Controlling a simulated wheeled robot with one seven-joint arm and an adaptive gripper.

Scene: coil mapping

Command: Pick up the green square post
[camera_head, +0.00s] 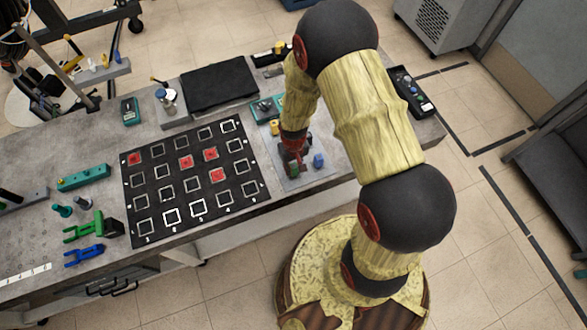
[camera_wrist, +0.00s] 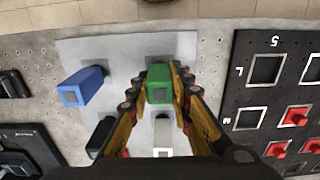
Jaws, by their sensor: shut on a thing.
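The green square post (camera_wrist: 159,84) stands out between the two fingers of my gripper (camera_wrist: 158,92) in the wrist view. The fingers are shut on its sides. In the head view my gripper (camera_head: 293,160) is low over the pale grey plate (camera_head: 292,184), and the post is mostly hidden by the fingers. Whether its base still touches the plate is unclear.
A blue square post (camera_wrist: 83,87) stands left of the green one, with a black post (camera_wrist: 101,136) and a white post (camera_wrist: 162,135) nearby. The black grid board (camera_head: 145,182), with several red pieces, lies beside the plate. A black pad (camera_head: 218,86) lies behind.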

